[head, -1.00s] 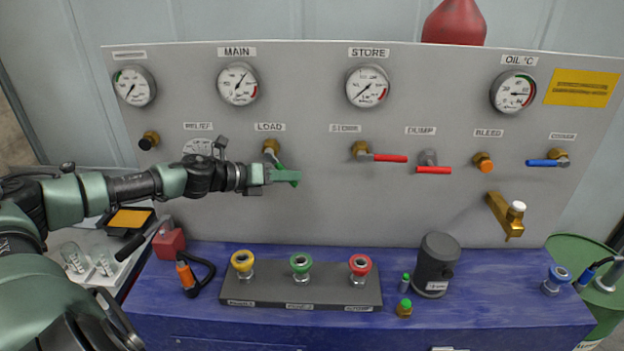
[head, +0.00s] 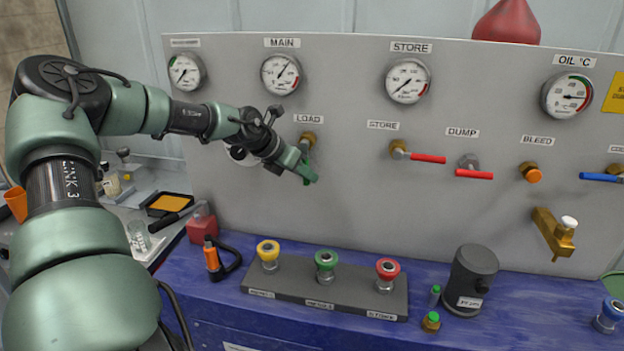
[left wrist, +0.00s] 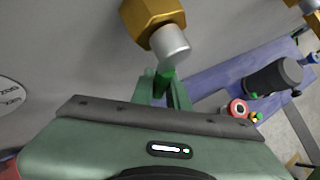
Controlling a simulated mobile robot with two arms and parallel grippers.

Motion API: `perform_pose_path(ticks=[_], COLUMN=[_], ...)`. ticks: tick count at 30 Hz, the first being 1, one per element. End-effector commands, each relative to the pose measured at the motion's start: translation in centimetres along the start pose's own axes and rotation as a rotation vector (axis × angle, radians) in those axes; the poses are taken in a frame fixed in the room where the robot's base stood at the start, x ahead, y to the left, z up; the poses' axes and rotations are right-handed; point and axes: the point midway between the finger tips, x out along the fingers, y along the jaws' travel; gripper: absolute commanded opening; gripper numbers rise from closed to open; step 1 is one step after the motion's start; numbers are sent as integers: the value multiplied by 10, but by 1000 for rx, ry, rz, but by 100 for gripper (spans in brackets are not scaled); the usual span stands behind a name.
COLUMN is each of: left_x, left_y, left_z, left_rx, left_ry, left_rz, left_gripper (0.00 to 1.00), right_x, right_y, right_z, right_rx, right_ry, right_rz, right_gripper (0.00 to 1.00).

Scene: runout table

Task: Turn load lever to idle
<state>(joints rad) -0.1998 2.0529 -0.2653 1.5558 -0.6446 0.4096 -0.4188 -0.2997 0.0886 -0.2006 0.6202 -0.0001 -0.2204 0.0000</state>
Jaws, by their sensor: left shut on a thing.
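The load lever sits under the LOAD label (head: 308,119) on the grey panel. Its brass valve body (head: 308,138) shows just above my gripper in the head view, and the brass fitting with a silver stem also shows in the left wrist view (left wrist: 150,22). My left gripper (head: 304,170) is shut on the lever's green handle (left wrist: 164,80), which shows between the fingers in the left wrist view. The fingers cover most of the handle, so its exact angle is hard to tell. My right gripper is not in view.
The store lever (head: 428,158) and dump lever (head: 474,174), both red, stand to the right on the panel. Below are a coupling block (head: 330,300) with yellow, green and red knobs and a dark cylinder (head: 470,280) on the blue bench. The panel's lower middle is clear.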

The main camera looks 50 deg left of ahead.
Motion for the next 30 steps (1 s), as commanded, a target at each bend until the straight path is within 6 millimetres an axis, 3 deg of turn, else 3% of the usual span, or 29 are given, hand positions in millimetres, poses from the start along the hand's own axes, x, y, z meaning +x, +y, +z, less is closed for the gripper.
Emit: perform_pose_path(ticks=[9,21,22,24,30], left_x=[-1,-1,-1,-2,-2], left_y=[4,4,4,4,4], left_z=[-5,-5,-5,-5,-3], left_rx=[37,40,40,40,39], left_ry=[44,47,47,46,43], left_rz=[40,43,43,43,44], left_gripper=[0,0,24,37,37], right_x=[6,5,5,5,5], right_y=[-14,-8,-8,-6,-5], right_z=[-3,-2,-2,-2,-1], right_rx=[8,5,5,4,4], right_ry=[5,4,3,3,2], right_rz=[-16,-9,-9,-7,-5], right_gripper=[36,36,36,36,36])
